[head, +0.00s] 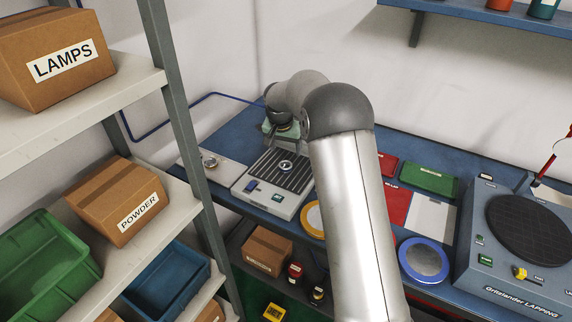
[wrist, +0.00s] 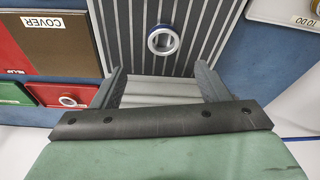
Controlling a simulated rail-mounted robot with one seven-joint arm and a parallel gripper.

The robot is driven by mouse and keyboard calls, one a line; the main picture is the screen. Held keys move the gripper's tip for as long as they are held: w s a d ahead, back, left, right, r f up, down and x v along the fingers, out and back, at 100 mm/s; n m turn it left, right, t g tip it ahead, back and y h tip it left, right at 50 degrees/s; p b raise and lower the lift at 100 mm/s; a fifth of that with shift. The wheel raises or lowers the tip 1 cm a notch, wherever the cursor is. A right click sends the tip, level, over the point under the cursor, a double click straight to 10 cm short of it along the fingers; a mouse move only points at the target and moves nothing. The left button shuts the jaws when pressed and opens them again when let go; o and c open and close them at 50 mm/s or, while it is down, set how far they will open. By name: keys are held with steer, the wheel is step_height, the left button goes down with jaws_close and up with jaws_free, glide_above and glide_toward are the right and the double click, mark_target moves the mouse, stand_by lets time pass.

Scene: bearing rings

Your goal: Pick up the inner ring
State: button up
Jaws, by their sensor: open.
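A small silver ring (head: 286,166) lies flat on the dark striped plate of a grey machine (head: 250,205). In the wrist view, the ring (wrist: 152,45) has a bright metal rim with a bluish edge and an open centre. It looks like the inner ring, though no label shows. My gripper (wrist: 160,78) is open, its two fingers spread wide with nothing between them. The ring sits ahead of the fingertips in the wrist view, about midway between them sideways, and apart from them.
Another round metal part (head: 209,162) lies on a pale plate left of the machine. A yellow-rimmed disc (head: 313,220), a blue-rimmed disc (head: 424,262), a green box (head: 430,180) and a lapping machine (head: 520,240) are to the right. Shelves with boxes stand at left.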

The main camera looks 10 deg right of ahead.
mark_target(286, 167)
steer(key=x, duration=0.3)
steer(key=shift+a+p+x, duration=0.2)
steer(key=shift+p+x, duration=0.35)
steer(key=shift+x, duration=0.75)
steer(key=shift+a+p+x, duration=0.15)
steer(key=shift+p+x, duration=0.4)
steer(key=shift+x, duration=0.75)
steer(key=shift+s+f, duration=0.1)
steer(key=shift+s, duration=0.05)
steer(key=c, duration=1.1)
steer(key=shift+c, duration=0.6)
